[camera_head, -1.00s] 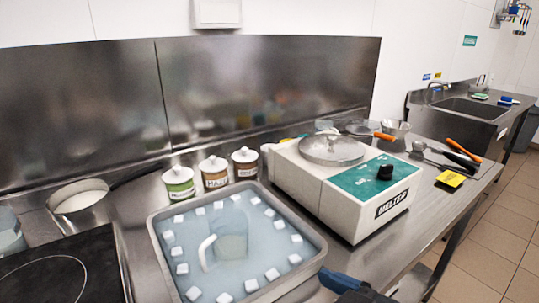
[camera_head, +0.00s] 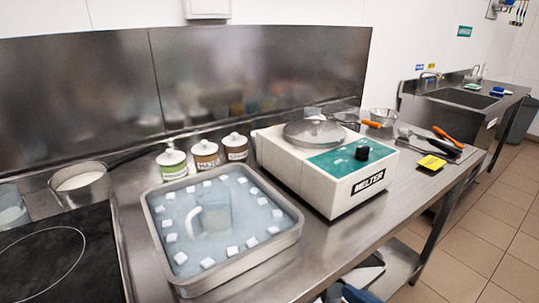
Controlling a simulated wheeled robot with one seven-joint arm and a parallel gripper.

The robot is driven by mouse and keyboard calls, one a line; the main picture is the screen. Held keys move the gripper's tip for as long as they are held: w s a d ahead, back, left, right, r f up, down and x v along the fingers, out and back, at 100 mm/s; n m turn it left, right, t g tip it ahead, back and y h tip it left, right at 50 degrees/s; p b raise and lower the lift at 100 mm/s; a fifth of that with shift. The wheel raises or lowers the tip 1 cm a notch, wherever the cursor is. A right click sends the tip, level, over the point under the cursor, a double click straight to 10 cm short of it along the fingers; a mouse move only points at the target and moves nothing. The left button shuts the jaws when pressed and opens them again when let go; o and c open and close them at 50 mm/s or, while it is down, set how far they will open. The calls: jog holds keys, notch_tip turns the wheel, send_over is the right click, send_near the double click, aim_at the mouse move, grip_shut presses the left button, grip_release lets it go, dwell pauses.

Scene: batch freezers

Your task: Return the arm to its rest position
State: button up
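My gripper's fingers are not visible in the head view. Only a dark blue part, which looks like a piece of my arm, shows at the bottom edge, right of centre, below the counter's front edge. Whether the gripper holds anything is hidden.
A steel tray (camera_head: 284,243) of bluish water holds a clear jug (camera_head: 217,212) and several white cubes. The white melter (camera_head: 325,198) stands right of it, three lidded jars (camera_head: 206,156) behind. A black hob (camera_head: 50,262) is at left. Utensils and a sink (camera_head: 460,98) lie right.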

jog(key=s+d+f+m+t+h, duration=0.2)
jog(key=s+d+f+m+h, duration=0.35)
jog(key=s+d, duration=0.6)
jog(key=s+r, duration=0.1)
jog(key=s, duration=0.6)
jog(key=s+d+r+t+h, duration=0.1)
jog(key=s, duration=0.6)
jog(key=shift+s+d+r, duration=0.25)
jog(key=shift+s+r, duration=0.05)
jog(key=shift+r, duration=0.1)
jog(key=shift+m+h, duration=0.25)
